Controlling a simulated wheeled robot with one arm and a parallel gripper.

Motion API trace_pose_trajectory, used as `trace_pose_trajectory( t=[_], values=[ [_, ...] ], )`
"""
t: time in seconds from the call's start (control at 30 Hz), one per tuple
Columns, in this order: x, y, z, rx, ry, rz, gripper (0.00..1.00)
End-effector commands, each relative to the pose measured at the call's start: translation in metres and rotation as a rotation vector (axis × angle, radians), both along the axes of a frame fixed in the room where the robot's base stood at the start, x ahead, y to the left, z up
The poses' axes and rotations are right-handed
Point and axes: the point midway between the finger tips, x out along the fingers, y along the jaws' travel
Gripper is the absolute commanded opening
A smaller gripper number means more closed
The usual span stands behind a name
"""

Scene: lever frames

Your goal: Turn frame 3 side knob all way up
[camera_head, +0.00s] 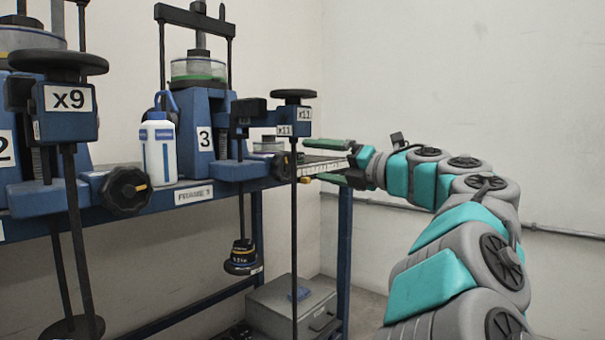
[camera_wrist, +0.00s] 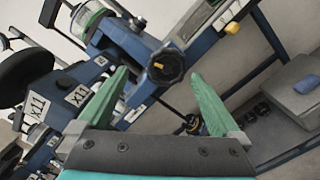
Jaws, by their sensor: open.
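Frame 3 (camera_head: 203,140) is a blue press with a "3" label at the middle of the head view. Its black side knob (camera_head: 280,166) is partly hidden behind a thin black rod. In the wrist view the knob (camera_wrist: 166,66) is round, with a yellow mark on its face. My gripper (camera_head: 309,160) is open, with its green fingers pointing left toward the knob. In the wrist view the knob shows between the two fingertips of my gripper (camera_wrist: 159,73), slightly beyond them. I see nothing held, and I cannot tell whether a finger touches the knob.
The x11 lever block (camera_head: 290,121) with its black handwheel (camera_head: 293,94) stands close to my gripper. A white-blue bottle (camera_head: 159,148) stands left of frame 3. Another knob (camera_head: 127,190) is at the left. A grey box (camera_head: 290,306) is below. Wall space behind is clear.

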Motion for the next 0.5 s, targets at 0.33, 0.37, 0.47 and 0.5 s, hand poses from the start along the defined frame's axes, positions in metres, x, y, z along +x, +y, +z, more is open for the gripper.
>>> trace_pose_trajectory(
  t=[0.33, 0.37, 0.47, 0.5],
  values=[
    [0.007, 0.018, -0.021, -0.047, 0.021, 0.035, 1.0],
    [0.009, 0.021, -0.021, -0.047, 0.021, 0.037, 1.0],
    [0.017, 0.033, -0.021, -0.049, 0.019, 0.038, 1.0],
    [0.021, 0.036, -0.02, -0.049, 0.019, 0.036, 1.0]
  ],
)
